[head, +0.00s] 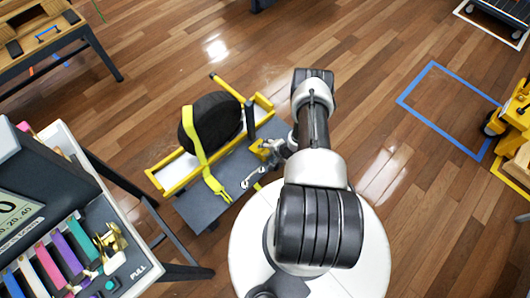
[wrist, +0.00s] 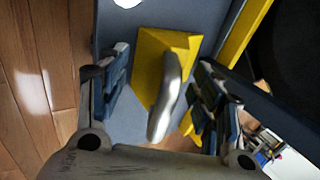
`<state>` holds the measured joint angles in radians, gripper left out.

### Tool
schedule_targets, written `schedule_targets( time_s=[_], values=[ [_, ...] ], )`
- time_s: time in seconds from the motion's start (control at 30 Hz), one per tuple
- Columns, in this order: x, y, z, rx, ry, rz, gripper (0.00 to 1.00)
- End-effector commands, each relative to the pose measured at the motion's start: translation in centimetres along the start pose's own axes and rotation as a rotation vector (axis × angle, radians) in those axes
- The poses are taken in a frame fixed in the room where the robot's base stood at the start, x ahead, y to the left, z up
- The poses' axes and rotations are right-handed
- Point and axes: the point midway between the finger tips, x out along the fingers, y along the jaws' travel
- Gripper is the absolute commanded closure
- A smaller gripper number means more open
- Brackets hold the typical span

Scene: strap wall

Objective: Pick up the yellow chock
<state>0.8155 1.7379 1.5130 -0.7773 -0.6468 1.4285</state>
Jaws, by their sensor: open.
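The yellow chock (wrist: 150,58) rests on a grey surface in the wrist view, with a curved silver handle (wrist: 168,95) rising from it toward the camera. My gripper (wrist: 164,62) is open, its blue-grey fingers on either side of the handle. I see a gap on both sides and no clear contact. In the head view my gripper (head: 267,155) is low over the grey bench (head: 226,176), beside the tyre; the chock is mostly hidden by it there.
A black tyre (head: 217,121) with a yellow strap (head: 197,150) stands in a yellow-railed cradle (head: 162,186) beside my gripper. A dark post (head: 250,117) rises close to the gripper.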

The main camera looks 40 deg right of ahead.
Motion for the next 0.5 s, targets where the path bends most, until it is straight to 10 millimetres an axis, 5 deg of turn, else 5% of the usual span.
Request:
schedule_targets(
  time_s=[0.17, 0.5],
  values=[
    [-0.08, -0.04, 0.01, 0.0, 0.0, 0.0, 0.4],
    [-0.09, -0.03, 0.01, 0.0, 0.0, 0.0, 0.63]
  ],
)
